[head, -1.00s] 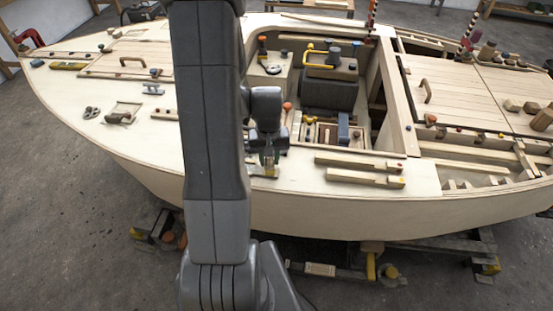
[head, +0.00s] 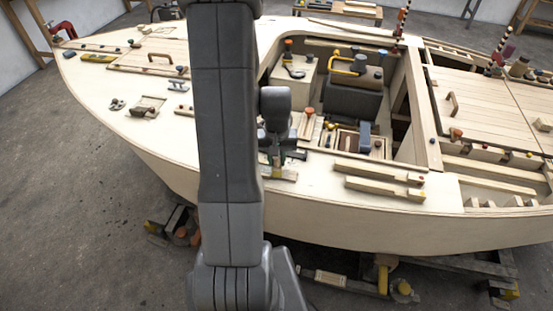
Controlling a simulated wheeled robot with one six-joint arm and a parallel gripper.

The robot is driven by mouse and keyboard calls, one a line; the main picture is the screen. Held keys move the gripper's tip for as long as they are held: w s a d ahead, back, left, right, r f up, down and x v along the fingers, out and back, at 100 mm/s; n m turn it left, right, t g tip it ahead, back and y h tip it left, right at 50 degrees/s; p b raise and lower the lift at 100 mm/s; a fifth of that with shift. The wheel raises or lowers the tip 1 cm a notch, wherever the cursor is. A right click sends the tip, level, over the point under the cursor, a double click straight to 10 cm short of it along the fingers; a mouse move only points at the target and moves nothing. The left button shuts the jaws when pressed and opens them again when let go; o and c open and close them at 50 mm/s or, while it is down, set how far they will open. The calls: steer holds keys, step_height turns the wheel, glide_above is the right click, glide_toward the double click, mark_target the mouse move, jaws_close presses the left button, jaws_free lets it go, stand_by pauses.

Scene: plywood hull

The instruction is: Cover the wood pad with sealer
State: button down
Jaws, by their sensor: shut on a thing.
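My gripper (head: 275,151) is beside my arm's upright link, low over the near side deck of the plywood hull. It is shut on a small, slim thing with a greenish tint (head: 277,169), whose lower end comes down at a pale wood strip (head: 288,176) on the deck. This strip may be the wood pad; my arm and gripper hide part of it. I cannot tell whether the held thing touches it, or whether any sealer lies on it.
The cockpit opening lies just behind my gripper, with a dark box (head: 352,103) and a yellow handle (head: 347,68) inside. Two wood battens (head: 383,188) lie on the deck to the right. A metal cleat (head: 185,111) is on the deck to the left.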

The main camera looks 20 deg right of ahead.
steer(key=shift+s+d+b, duration=0.15)
steer(key=shift+s+d, duration=0.45)
steer(key=shift+d, duration=0.35)
steer(key=shift+s+d+b, duration=0.1)
steer(key=shift+s+d, duration=0.55)
steer(key=shift+d, duration=0.35)
steer(key=shift+s+d+b, duration=0.15)
steer(key=shift+s+d, duration=0.45)
steer(key=shift+d, duration=0.35)
steer(key=shift+r+p, duration=2.15)
steer(key=shift+r, duration=0.8)
step_height(320, 180, up, 3)
steer(key=shift+p, duration=0.95)
